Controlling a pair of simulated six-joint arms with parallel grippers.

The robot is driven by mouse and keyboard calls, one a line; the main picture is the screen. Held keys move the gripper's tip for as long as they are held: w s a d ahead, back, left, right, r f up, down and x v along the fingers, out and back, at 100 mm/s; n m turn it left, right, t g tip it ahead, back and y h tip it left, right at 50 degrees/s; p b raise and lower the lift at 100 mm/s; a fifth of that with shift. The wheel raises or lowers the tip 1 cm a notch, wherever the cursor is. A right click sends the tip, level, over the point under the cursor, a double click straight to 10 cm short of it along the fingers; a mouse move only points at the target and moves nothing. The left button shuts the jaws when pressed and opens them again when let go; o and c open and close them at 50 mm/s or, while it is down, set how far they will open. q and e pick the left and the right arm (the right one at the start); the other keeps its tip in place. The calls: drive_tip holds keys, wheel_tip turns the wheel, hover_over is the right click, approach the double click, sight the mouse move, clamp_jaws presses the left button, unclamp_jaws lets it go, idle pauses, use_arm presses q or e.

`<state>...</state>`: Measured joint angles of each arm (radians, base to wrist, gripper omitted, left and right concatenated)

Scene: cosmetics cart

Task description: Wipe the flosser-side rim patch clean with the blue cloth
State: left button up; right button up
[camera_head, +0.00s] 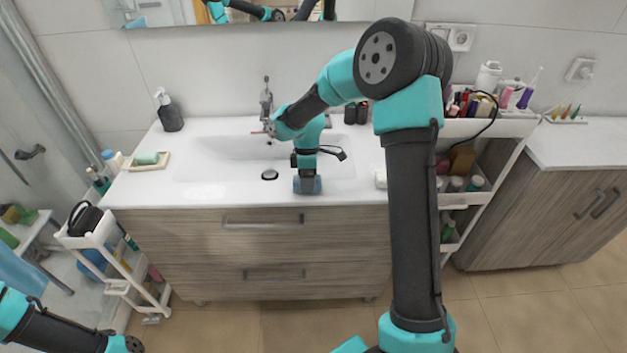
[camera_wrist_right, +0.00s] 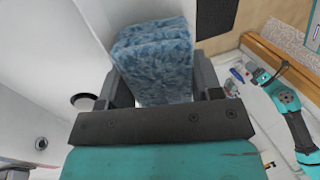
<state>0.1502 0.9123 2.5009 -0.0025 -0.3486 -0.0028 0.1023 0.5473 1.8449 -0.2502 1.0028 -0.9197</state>
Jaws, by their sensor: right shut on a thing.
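My right gripper (camera_head: 307,168) points down at the front rim of the white sink (camera_head: 225,150), right of the drain. It is shut on a blue cloth (camera_head: 307,185), a folded pad at the rim. In the right wrist view the cloth (camera_wrist_right: 155,60) sits between the two fingers, mottled blue. I cannot tell whether it presses on the rim. Any patch under it is hidden. A faint whitish patch (camera_head: 205,190) shows on the front rim further left. A white device, perhaps the flosser (camera_head: 488,76), stands on the right cart. My left gripper is out of view.
A faucet (camera_head: 266,100) rises behind the basin. A dark soap bottle (camera_head: 168,110) and a soap dish (camera_head: 147,160) stand at the left. A white cart (camera_head: 518,128) with bottles and a hanging black cord is at the right.

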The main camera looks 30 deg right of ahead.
sight(319, 177)
drive_tip(key=shift+w+a+f, duration=0.1)
drive_tip(key=shift+w+a, duration=0.35)
drive_tip(key=shift+a, duration=0.4)
drive_tip(key=shift+s+d, duration=0.4)
drive_tip(key=shift+d, duration=0.3)
drive_tip(key=shift+s+d, duration=0.45)
drive_tip(key=shift+d, duration=0.25)
drive_tip(key=shift+s+d, duration=0.4)
drive_tip(key=shift+d, duration=0.3)
drive_tip(key=shift+d, duration=0.15)
drive_tip(key=shift+s+d, duration=0.65)
drive_tip(key=shift+d, duration=0.3)
drive_tip(key=shift+s+d, duration=0.65)
drive_tip(key=shift+d, duration=0.3)
